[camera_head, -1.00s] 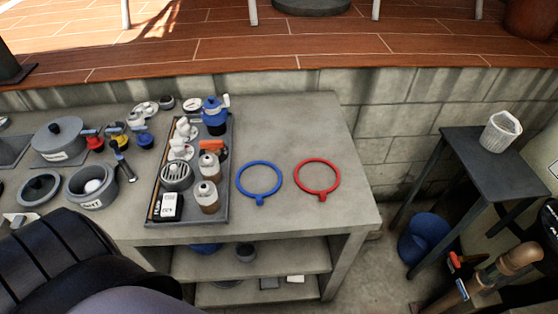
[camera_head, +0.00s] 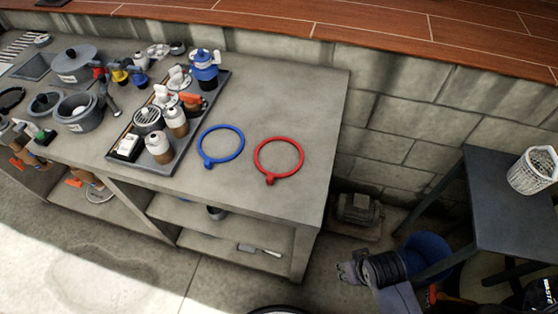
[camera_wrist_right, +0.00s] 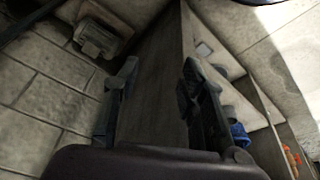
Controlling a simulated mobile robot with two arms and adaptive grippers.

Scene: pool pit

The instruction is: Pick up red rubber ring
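The red rubber ring (camera_head: 270,180) lies flat on the grey concrete bench (camera_head: 300,100), near its right end, with its small tab toward the front edge. My right gripper (camera_head: 346,272) is low at the right of the bench, below the bench top and well apart from the ring. In the right wrist view, the two fingers of my right gripper (camera_wrist_right: 158,82) are spread with nothing between them. The ring does not show in that view. My left gripper is in neither current view.
A blue ring (camera_head: 208,163) lies left of the red one. A dark tray (camera_head: 190,148) with pump parts stands farther left. A side table (camera_head: 490,200) with a white basket (camera_head: 533,170) and a blue bucket (camera_head: 430,255) are at right. A grey motor-like unit (camera_head: 358,208) sits by the wall.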

